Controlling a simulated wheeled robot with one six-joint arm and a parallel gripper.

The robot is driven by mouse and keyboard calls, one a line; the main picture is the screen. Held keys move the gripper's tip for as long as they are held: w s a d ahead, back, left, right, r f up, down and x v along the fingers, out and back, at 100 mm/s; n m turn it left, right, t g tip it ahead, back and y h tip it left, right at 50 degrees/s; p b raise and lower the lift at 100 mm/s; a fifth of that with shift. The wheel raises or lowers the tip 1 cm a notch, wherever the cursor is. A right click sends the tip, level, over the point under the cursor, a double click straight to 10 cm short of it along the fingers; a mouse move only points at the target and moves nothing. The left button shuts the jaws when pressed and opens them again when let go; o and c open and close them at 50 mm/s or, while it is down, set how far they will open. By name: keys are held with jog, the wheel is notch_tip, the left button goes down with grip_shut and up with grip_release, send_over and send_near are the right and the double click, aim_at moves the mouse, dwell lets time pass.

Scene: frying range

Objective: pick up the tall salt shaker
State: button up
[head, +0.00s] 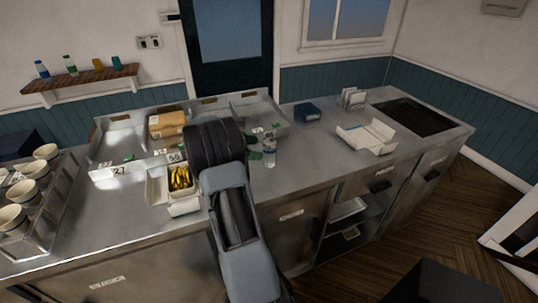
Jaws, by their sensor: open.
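A small clear, pale bottle-shaped shaker (270,152) stands upright on the steel counter, just right of the dark ribbed end of my arm. It looks like the tall salt shaker, but it is too small in the head view to read a label. My arm reaches up over the counter from the front, left of the shaker.
A carton of yellow fries (181,180) stands left of my arm. Brown buns or packets (166,122) lie behind it. A white open box (367,137) and a dark blue box (307,112) stand to the right, with clear counter between. A rack of bowls (38,190) is far left.

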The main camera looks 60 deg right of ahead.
aim_at(267, 149)
jog(key=shift+p+x, duration=0.6)
jog(key=shift+x, duration=1.95)
jog(key=shift+c, duration=0.5)
jog(key=c, duration=1.2)
jog(key=shift+r, duration=0.1)
jog(key=shift+c, duration=0.2)
jog(key=shift+r+b, duration=0.3)
jog(key=shift+r, duration=0.3)
jog(key=s+a+r+b, duration=0.2)
jog(key=a+r, duration=0.9)
jog(key=a, duration=0.3)
jog(key=shift+r, duration=0.3)
